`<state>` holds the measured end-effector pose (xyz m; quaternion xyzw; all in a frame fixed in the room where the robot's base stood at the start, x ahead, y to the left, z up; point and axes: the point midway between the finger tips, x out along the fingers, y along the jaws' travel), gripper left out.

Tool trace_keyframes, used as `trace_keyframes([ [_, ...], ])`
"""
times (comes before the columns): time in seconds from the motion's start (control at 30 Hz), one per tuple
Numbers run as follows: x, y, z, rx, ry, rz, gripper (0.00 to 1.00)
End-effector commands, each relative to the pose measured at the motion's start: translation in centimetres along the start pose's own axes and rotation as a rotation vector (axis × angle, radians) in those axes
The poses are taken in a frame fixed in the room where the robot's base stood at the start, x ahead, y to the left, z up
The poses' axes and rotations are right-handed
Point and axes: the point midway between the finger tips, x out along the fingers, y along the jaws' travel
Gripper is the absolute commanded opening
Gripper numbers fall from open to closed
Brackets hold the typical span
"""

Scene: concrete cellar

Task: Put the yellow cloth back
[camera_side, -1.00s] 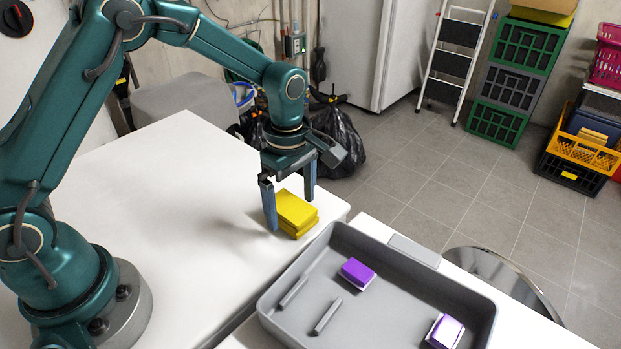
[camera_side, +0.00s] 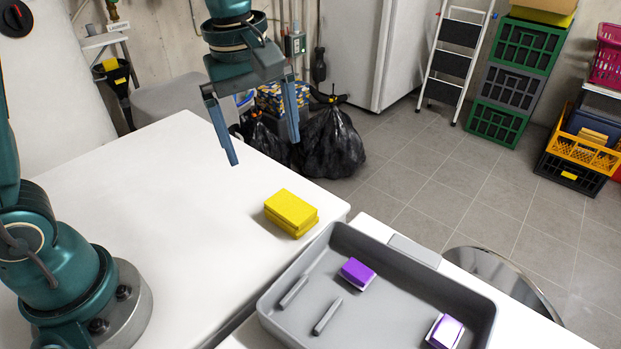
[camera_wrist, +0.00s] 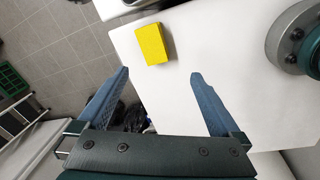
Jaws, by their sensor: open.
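The yellow cloth (camera_side: 291,211) is a folded, thick rectangular block lying on the white table near its right corner, just left of the grey tray (camera_side: 271,297). It also shows in the wrist view (camera_wrist: 155,44), beyond the fingertips. My gripper (camera_side: 263,152) is open and empty, raised well above the table and behind the cloth in the side view. In the wrist view its two blue fingers (camera_wrist: 159,73) stand wide apart with nothing between them.
The grey tray has low dividers and holds two purple-and-white sponges (camera_side: 357,273) (camera_side: 445,331). The table (camera_side: 170,190) is clear around the cloth. A black bag (camera_side: 330,143) stands on the floor behind the table. Crates and a step ladder (camera_side: 458,55) are farther back.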

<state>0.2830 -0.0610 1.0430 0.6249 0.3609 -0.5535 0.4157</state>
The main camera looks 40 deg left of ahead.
Motion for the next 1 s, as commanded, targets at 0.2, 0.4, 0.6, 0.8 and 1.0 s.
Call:
trace_keyframes([
  [0.2,-2.5,-4.7,0.9,0.42,0.08,0.117,1.0],
  [0.4,-2.6,-8.9,2.0,0.798,0.195,0.185,1.0],
  [0.6,-1.6,-11.5,2.8,1.063,0.294,0.205,1.0],
  [0.8,-1.0,-12.2,3.0,1.154,0.329,0.205,1.0],
  [1.0,-1.0,-12.2,3.0,1.156,0.328,0.204,1.0],
])
